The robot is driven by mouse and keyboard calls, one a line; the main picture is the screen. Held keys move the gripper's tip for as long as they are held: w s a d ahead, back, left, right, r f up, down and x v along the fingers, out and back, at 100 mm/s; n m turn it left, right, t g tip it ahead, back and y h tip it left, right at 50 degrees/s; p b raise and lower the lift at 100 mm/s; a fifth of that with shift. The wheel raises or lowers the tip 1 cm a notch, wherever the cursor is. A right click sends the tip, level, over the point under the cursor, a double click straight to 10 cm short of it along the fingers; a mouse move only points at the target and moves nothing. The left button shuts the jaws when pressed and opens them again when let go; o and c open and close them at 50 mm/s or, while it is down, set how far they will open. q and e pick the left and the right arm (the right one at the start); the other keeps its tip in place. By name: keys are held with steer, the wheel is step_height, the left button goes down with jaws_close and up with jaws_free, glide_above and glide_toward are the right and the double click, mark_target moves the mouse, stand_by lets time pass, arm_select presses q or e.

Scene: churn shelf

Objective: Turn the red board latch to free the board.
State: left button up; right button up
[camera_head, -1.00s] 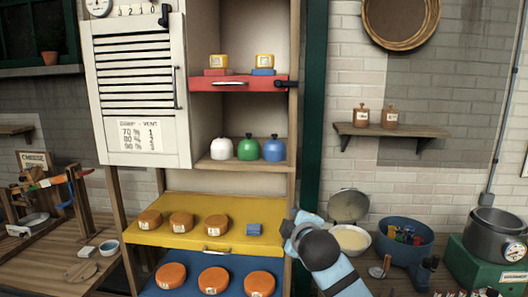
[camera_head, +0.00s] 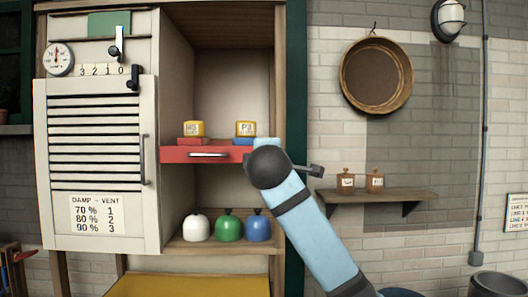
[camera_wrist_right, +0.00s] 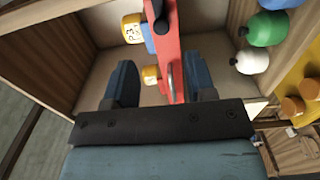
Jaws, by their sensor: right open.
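The red board (camera_head: 185,154) is a red shelf front with a pale handle, and it bears small labelled blocks. In the right wrist view the red board (camera_wrist_right: 168,45) runs up the picture between my fingers. A dark piece, apparently the latch (camera_wrist_right: 157,14), is at the board's upper end there. My right arm hides the latch in the head view. My right gripper (camera_wrist_right: 160,68) is open, with its fingers apart on either side of the board in the picture. I cannot tell whether they touch anything. My left gripper is not in view.
White, green (camera_head: 229,226) and blue bells stand on the shelf below the board. A louvred white door (camera_head: 100,150) is at left. A wall shelf (camera_head: 375,196) with two small jars is at right. A yellow board (camera_head: 190,286) is low down.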

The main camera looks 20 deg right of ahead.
steer(key=p+x, duration=0.2)
steer(key=x, duration=0.7)
steer(key=shift+w+a+f, duration=0.1)
steer(key=c, duration=0.9)
